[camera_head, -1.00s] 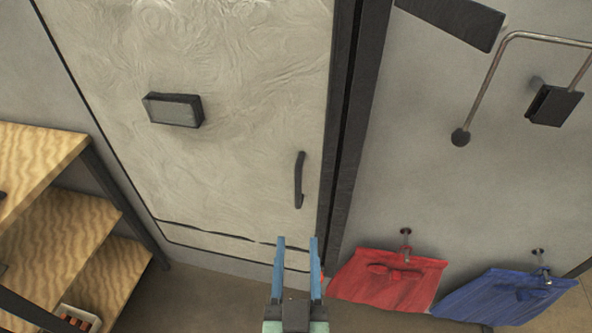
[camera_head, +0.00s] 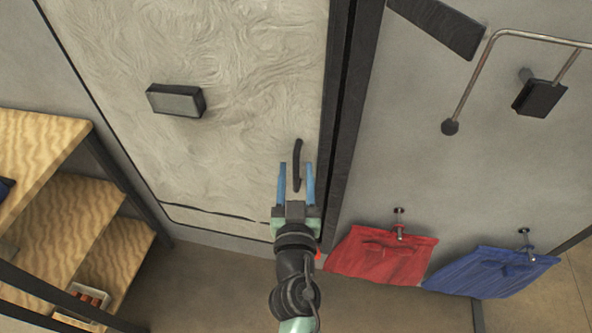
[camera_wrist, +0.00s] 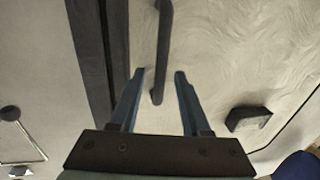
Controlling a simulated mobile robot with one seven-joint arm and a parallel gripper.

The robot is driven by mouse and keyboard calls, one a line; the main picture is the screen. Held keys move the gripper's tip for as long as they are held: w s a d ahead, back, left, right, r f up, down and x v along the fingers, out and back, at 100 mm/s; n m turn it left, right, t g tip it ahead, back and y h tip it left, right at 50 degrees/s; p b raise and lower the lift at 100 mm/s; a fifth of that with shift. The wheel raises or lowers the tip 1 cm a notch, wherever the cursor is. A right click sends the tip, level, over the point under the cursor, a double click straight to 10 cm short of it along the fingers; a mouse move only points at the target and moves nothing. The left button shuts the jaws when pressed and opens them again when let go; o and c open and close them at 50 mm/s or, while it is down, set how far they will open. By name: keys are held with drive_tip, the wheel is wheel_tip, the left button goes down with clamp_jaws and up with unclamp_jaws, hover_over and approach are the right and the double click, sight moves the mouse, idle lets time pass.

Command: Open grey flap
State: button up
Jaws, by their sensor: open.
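The grey flap (camera_head: 235,120) is a large, swirl-textured light grey panel with a dark frame, and it looks shut. A dark upright bar handle (camera_head: 297,163) sits near its right edge. The handle also shows in the wrist view (camera_wrist: 162,55), at top centre. My gripper (camera_head: 296,168) has two blue fingers, open and empty. In the head view the fingertips overlap the handle's lower part. In the wrist view my gripper (camera_wrist: 159,73) has the handle's end showing between its fingertips; I cannot tell how deep it lies between them.
A dark box (camera_head: 176,100) sticks out from the flap's left part. Wooden shelves (camera_head: 45,160) stand at left. A red cloth (camera_head: 380,255) and a blue cloth (camera_head: 490,271) hang at right, below a bent metal rail (camera_head: 470,80). The floor below the flap looks clear.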

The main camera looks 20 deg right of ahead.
clamp_jaws()
idle(0.3)
idle(1.2)
